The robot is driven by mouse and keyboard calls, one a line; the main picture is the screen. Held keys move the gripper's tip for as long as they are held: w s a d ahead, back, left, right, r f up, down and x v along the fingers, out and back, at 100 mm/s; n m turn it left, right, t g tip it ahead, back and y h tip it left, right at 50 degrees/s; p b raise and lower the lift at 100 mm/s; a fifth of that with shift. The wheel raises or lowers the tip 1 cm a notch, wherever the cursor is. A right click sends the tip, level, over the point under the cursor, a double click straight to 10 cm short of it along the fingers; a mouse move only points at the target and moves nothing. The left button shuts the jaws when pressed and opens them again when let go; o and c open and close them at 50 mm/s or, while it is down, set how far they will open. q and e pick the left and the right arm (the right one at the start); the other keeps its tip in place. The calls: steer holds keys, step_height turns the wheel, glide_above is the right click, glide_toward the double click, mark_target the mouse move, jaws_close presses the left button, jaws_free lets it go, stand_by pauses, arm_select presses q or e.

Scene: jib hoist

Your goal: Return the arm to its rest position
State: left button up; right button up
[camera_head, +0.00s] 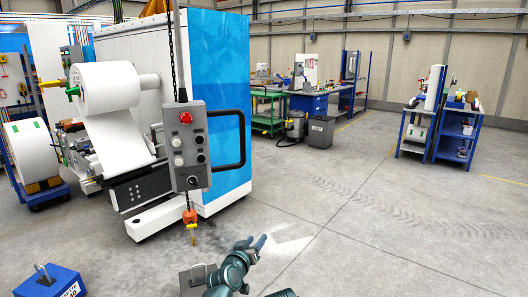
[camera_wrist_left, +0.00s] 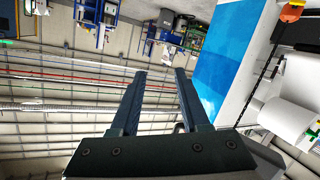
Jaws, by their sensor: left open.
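My left gripper (camera_head: 257,245) is low in the middle of the head view, above the concrete floor. Its two blue-grey fingers stand apart with nothing between them. In the left wrist view the open fingers (camera_wrist_left: 160,76) point up the picture, with only background between them. My right gripper is in neither view. The grey hoist pendant (camera_head: 188,145), with a red button, hangs to the left of and above my left gripper. An orange hook block (camera_head: 190,217) with a yellow hook hangs below the pendant's picture position, apart from the gripper.
A blue and white machine (camera_head: 222,95) with a white roll (camera_head: 105,88) stands at left. A blue weight block (camera_head: 50,284) is at bottom left; a grey block (camera_head: 190,279) is beside my arm. Blue workbenches (camera_head: 311,103) are far back. The floor at right is clear.

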arm_select(q)
steer(key=s+a+f+m+g+y, duration=0.15)
steer(key=s+a+f+g, duration=0.25)
steer(key=s+f+g, duration=0.55)
steer(key=s+a+f+n+g+y, duration=0.1)
steer(key=s+a+f+g+y, duration=0.1)
steer(key=s+a+f, duration=0.3)
steer(key=s+a+f+g+y, duration=0.1)
steer(key=s+a+f+g, duration=0.15)
steer(key=s+a, duration=0.35)
steer(key=s+d+r+m+g+y+p, duration=0.1)
steer(key=s+d+r+m+p, duration=0.2)
steer(key=d, duration=0.9)
steer(key=s+r+p, duration=0.3)
steer(key=s, duration=0.1)
steer(key=shift+s+m+y, duration=0.15)
steer(key=shift+m+y, duration=0.2)
